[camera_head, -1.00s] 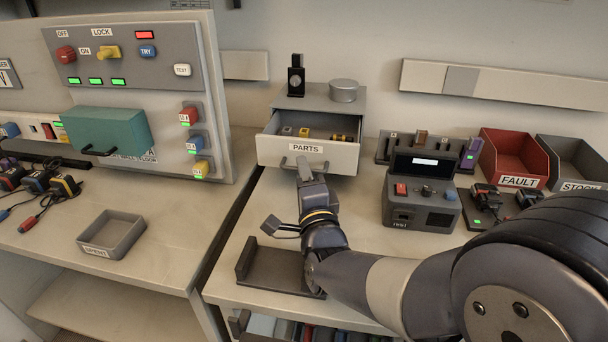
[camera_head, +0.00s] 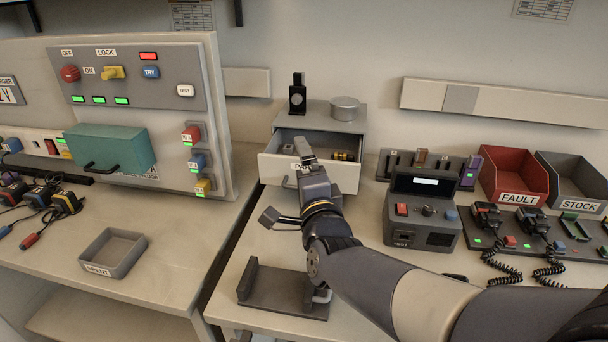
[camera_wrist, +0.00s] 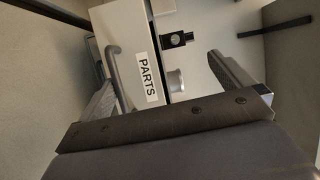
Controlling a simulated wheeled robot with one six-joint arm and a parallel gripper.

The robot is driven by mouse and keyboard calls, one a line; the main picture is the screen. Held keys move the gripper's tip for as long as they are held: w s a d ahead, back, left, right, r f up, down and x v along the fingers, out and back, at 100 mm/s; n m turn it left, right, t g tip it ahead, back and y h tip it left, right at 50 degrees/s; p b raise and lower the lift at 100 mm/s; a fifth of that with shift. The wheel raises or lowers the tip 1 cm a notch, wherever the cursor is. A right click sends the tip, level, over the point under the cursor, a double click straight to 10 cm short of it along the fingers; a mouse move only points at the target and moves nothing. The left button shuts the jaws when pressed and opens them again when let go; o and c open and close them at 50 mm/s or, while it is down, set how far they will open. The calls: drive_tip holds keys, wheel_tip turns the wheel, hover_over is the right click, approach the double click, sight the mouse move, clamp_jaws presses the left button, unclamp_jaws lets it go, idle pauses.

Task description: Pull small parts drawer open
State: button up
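The small parts drawer (camera_head: 338,178), light grey with a PARTS label, stands pulled out of its grey cabinet (camera_head: 352,122). A few small yellow and dark parts (camera_head: 342,155) lie inside. My gripper (camera_head: 303,150) is in front of the drawer face, its tips overlapping the front edge and label. The drawer's bar handle (camera_wrist: 118,78) shows beside the left finger, not clasped. In the head view the handle (camera_head: 288,183) is partly hidden behind my gripper.
A black device (camera_head: 297,95) and a round tin (camera_head: 344,108) stand on the cabinet. A test box (camera_head: 422,212) and red FAULT bin (camera_head: 514,168) are to the right. A dark cradle (camera_head: 283,290) lies in front. The control panel (camera_head: 130,85) rises at left.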

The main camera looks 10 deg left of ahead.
drive_tip(key=shift+r, duration=0.6)
drive_tip(key=shift+c, duration=0.2)
drive_tip(key=shift+s+d+r, duration=0.1)
drive_tip(key=shift+s, duration=0.25)
drive_tip(key=shift+s+d+f+b, duration=0.2)
drive_tip(key=shift+s+b, duration=0.1)
drive_tip(key=shift+s, duration=0.1)
drive_tip(key=shift+b+v, duration=0.5)
drive_tip(key=shift+v, duration=0.85)
drive_tip(key=shift+c, duration=0.9)
drive_tip(key=shift+s+d+f, duration=0.25)
drive_tip(key=shift+s, duration=0.05)
drive_tip(key=c, duration=0.6)
drive_tip(key=shift+s+d, duration=0.2)
drive_tip(key=shift+s, duration=0.25)
drive_tip(key=c, duration=0.3)
drive_tip(key=f+v, duration=0.1)
drive_tip(key=v, duration=0.6)
drive_tip(key=shift+f+b, duration=0.2)
drive_tip(key=shift+b, duration=0.15)
